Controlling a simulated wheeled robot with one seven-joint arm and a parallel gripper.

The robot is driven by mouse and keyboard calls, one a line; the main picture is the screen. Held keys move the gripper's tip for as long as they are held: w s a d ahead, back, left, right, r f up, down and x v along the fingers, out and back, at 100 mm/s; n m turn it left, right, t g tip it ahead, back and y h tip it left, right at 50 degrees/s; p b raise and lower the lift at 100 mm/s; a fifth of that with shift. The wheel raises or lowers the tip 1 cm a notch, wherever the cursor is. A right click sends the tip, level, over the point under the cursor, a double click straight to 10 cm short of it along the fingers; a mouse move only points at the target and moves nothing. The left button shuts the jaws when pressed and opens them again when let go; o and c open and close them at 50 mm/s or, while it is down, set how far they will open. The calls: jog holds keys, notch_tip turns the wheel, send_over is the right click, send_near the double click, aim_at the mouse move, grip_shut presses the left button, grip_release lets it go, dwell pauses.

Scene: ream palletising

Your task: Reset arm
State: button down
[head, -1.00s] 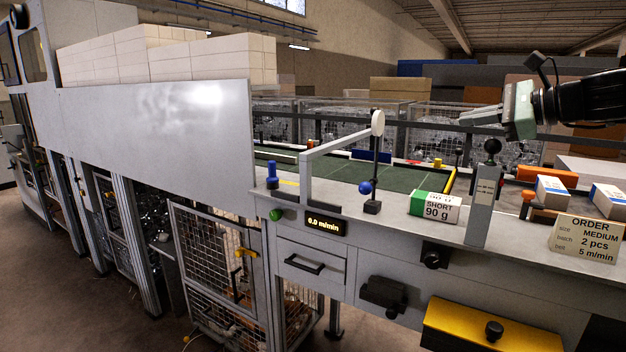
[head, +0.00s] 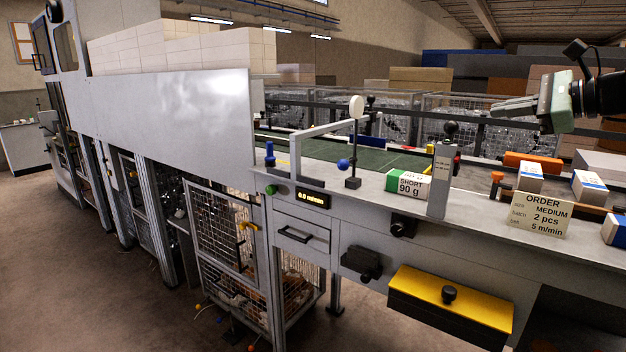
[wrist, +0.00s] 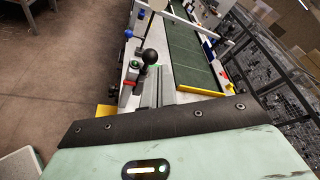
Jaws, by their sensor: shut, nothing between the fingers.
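My gripper (head: 512,107) is at the upper right of the head view, shut and empty, pointing left. It hangs in the air above the right part of the machine's worktop.
On the worktop are a green-and-white SHORT 90 g pack (head: 408,184), an ORDER card (head: 541,213), white reams (head: 530,177) and an orange block (head: 532,162). A lever with a white disc (head: 356,107) stands by the belt. Wire cages (head: 455,120) stand behind.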

jog(key=s+a+f+n+g+h, duration=0.1)
jog(key=s+a+f+n+g, duration=0.4)
jog(key=a+f, duration=0.5)
jog(key=s+a+f+n+g+h, duration=0.2)
jog(key=s+a+f+n+g, duration=0.2)
jog(key=s+a+f+n, duration=0.65)
jog(key=s+a+f+n+g+h, duration=0.2)
jog(key=s+a+f+n+h, duration=0.15)
jog(key=s+a, duration=0.35)
jog(key=s+d+f+n+h, duration=0.1)
jog(key=s+d+n, duration=0.1)
jog(key=s+n, duration=0.2)
jog(key=s+d+f+n+h, duration=0.1)
jog(key=s+n, duration=0.4)
jog(key=s, duration=0.5)
jog(key=shift+s+d+f+h, duration=0.25)
jog(key=shift+d+h, duration=0.2)
jog(key=shift+d, duration=0.65)
